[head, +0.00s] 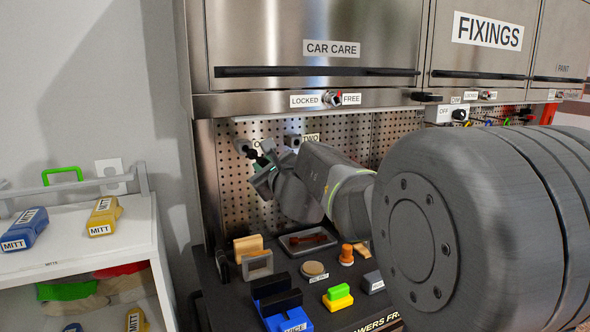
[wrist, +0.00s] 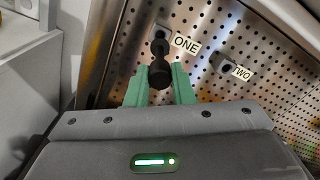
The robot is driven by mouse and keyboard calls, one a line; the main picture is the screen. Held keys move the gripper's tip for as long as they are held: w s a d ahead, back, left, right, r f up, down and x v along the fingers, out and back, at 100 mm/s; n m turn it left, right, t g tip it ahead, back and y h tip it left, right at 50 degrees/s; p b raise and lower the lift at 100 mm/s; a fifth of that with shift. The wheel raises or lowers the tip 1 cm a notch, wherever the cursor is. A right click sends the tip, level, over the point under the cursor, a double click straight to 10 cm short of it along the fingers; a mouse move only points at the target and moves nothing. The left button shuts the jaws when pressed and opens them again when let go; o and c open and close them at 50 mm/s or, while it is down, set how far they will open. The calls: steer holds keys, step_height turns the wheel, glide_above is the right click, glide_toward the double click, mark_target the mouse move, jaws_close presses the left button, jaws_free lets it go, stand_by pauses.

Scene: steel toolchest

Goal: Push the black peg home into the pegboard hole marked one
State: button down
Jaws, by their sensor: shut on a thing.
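The black peg (wrist: 160,72) stands between the green fingertips of my gripper (wrist: 160,88) in the wrist view, and my gripper is shut on it. The peg's far end lies over the grey socket (wrist: 162,32) beside the ONE label (wrist: 186,44). I cannot tell whether its tip is inside the hole or how deep. In the head view, my gripper (head: 262,172) is up at the pegboard (head: 345,135), and a dark end of the peg (head: 245,148) shows beyond the fingers. My gripper partly hides the ONE label there.
A second socket (wrist: 226,66), labelled TWO, sits to the right. The steel side wall (wrist: 100,45) is close on the left. Below, the black worktop (head: 235,300) holds a blue block (head: 275,300), a tray (head: 308,241) and several small parts. A locker door (head: 315,45) is above.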

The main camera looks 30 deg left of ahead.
mark_target(257, 156)
steer(key=shift+x, duration=0.85)
steer(key=shift+a+r, duration=0.1)
steer(key=shift+a, duration=0.05)
stand_by(1.4)
steer(key=shift+w+a, duration=0.25)
steer(key=shift+x, duration=1.55)
steer(key=c, duration=1.2)
jaws_free()
steer(key=shift+o, duration=0.2)
steer(key=shift+d, duration=0.1)
steer(key=v, duration=1.3)
steer(key=shift+s+d+b, duration=0.2)
steer(key=shift+d+b, duration=0.05)
steer(key=shift+b, duration=0.2)
steer(key=shift+w+a, duration=0.1)
